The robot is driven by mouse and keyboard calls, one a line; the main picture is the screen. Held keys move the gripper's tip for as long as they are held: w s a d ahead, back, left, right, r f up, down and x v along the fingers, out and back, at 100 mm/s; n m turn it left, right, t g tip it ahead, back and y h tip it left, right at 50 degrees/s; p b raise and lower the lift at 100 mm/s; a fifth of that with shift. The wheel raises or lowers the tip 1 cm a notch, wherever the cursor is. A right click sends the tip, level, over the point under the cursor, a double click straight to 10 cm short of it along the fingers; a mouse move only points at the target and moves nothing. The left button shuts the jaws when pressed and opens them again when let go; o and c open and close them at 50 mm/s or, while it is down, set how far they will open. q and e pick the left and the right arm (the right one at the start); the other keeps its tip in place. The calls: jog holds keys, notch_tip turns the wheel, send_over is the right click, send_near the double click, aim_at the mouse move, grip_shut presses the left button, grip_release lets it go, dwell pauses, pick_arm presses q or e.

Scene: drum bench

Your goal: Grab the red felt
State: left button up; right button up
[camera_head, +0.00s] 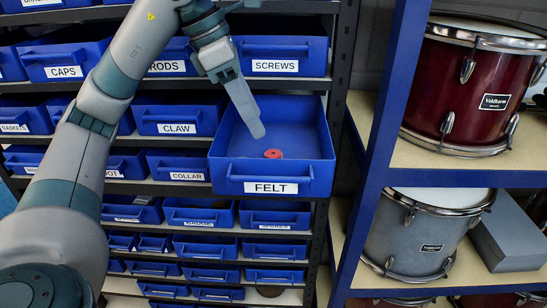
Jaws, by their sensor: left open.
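A small round red felt (273,154) lies on the floor of the blue bin labelled FELT (309,176). The bin is pulled out from its shelf, and its inside shows from above. My left gripper (257,132) reaches down into the bin from above, with its fingers pointing down. Its tip is a little above and to the left of the red felt, apart from it in the picture. The gripper is seen edge-on, and nothing shows held in it. My right gripper is out of view.
Other blue bins labelled SCREWS (307,52), CLAW (204,119) and COLLAR (181,163) surround the FELT bin. A blue upright post (375,160) stands to the right. Beyond it, shelves hold a red drum (440,95) and a grey drum (405,235).

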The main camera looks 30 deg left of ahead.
aim_at(272, 153)
pick_arm(q)
jog(key=shift+x, duration=1.6)
jog(key=shift+f, duration=0.1)
jog(key=shift+p+x, duration=0.65)
jog(key=shift+x, duration=1.9)
jog(key=shift+s, duration=0.1)
jog(key=c, duration=1.1)
